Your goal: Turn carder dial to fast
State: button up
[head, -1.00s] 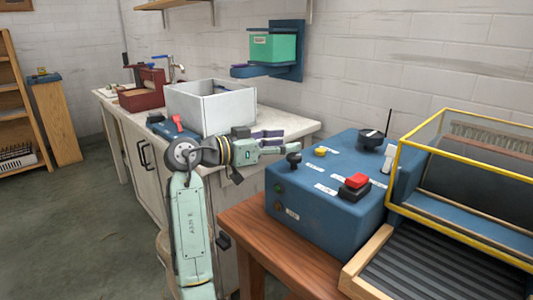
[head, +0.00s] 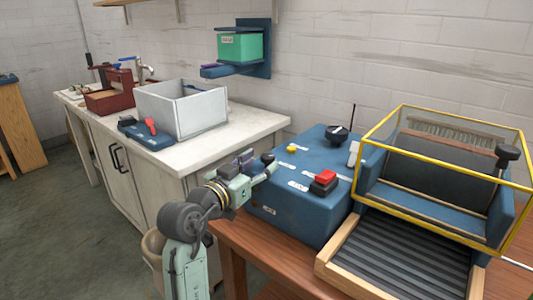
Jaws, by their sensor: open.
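The carder's blue control box (head: 300,215) stands on a wooden bench. A round black dial (head: 338,135) sits at the back of its top. A smaller black knob (head: 267,158) stands at the near left, close to my gripper. The white labels are too small to read, so I cannot tell the dial's setting or which label marks fast. My gripper (head: 270,168) is open, at the box's left edge beside the small black knob. Its fingers partly overlap that knob in the view, and I cannot tell whether they touch it.
A red button (head: 325,177) and a yellow button (head: 292,149) are on the box top. A white switch (head: 353,153) stands near the yellow-framed guard (head: 440,215) at right. A counter (head: 240,130) with a white bin (head: 182,108) lies behind my arm.

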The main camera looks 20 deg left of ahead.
aim_at(263, 160)
jog(key=shift+p+x, duration=0.4)
jog(key=shift+x, duration=1.8)
jog(key=shift+c, duration=0.2)
jog(key=c, duration=1.1)
jog(key=shift+a+f+m+h+b, duration=0.1)
jog(key=shift+f+m+h+b, duration=0.25)
jog(key=shift+b, duration=0.45)
jog(key=shift+r+m+g+h, duration=0.3)
jog(key=shift+r+m+h, duration=0.05)
jog(key=shift+h, duration=0.3)
